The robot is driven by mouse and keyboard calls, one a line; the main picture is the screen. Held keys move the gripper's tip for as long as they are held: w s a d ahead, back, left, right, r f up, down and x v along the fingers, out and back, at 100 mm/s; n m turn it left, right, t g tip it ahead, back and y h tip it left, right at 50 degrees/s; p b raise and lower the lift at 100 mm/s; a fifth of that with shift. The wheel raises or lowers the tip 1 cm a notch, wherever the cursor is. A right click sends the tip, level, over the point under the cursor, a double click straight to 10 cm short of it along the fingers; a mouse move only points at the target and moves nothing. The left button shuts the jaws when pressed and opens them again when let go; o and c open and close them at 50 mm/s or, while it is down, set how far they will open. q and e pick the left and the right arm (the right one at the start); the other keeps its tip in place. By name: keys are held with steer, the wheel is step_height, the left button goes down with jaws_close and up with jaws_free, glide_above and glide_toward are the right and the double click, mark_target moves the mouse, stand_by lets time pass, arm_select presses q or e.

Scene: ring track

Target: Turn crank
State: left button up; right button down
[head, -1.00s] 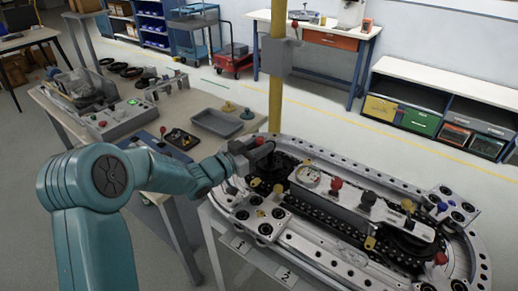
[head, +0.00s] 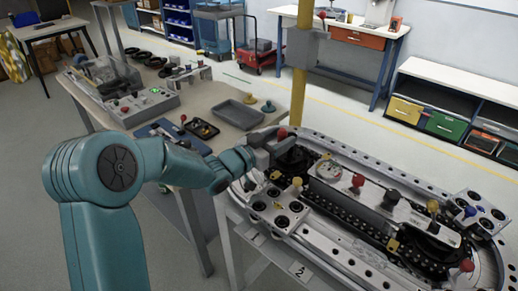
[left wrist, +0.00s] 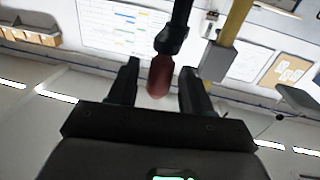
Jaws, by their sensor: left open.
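The ring track (head: 345,262) is a grey metal oval with holes along its rim. A red crank handle (head: 282,133) stands at its far left end. My left gripper (head: 272,148) is at that handle, with its arm reaching in from the left. In the left wrist view, the red handle (left wrist: 160,75) hangs from a dark shaft (left wrist: 176,30) between the two fingers of my left gripper (left wrist: 161,80). The fingers are apart, with visible gaps on both sides of the handle. My right gripper is not in view.
A yellow post (head: 299,85) with a grey box rises just behind the track's left end. A workbench (head: 232,142) with a grey tray (head: 240,114) stands left of the track. Other red knobs (head: 358,180) stand on the track.

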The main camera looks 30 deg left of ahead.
arm_select(q)
steer(key=b+v, duration=0.2)
steer(key=v, duration=1.3)
steer(key=shift+s, duration=0.25)
steer(key=shift+r, duration=0.1)
